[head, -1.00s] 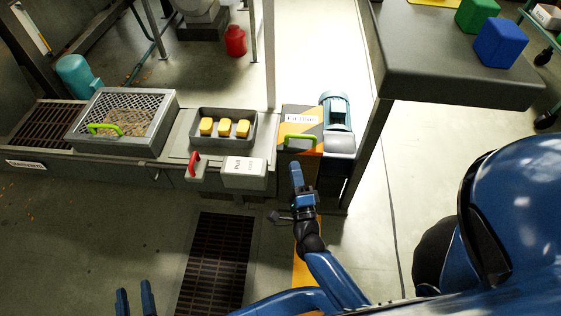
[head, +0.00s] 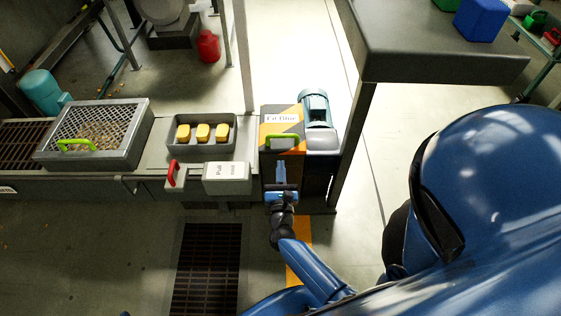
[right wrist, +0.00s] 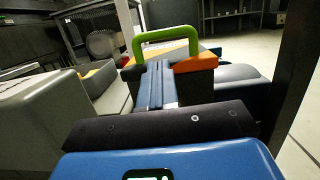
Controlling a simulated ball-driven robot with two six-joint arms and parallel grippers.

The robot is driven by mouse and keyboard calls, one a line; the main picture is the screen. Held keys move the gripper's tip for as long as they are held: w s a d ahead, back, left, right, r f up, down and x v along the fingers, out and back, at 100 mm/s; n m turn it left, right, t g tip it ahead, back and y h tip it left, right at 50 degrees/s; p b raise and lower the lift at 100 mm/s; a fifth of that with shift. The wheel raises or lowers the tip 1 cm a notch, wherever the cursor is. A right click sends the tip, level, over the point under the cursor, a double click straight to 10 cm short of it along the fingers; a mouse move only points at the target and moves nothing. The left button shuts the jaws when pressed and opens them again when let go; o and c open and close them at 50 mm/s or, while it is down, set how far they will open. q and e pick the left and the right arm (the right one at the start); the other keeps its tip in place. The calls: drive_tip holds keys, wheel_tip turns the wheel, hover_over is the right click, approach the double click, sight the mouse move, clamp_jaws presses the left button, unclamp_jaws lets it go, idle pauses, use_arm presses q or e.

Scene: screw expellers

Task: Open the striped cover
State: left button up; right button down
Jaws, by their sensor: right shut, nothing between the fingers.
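The striped cover (head: 275,130), orange, grey and black with a white label, lies closed on the machine end beside a motor. Its green handle (head: 283,143) is on its front edge; it also shows as a green arch in the right wrist view (right wrist: 165,36). My right gripper (head: 281,172) is shut and empty, just in front of and below the handle. In the right wrist view its blue fingers (right wrist: 157,84) point at the opening under the arch; contact cannot be told. Only a dark sliver, perhaps my left gripper, shows at the bottom edge of the head view.
Left of the cover are a tray with yellow blocks (head: 202,132), a red lever (head: 172,174), a labelled grey box (head: 227,178) and a mesh guard with a green handle (head: 97,135). A teal motor (head: 315,108) and a table leg (head: 352,150) stand close on the right.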

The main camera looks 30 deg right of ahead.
sight(280, 149)
drive_tip(key=shift+b+x, duration=0.55)
drive_tip(key=shift+x, duration=3)
drive_tip(key=shift+r, duration=0.1)
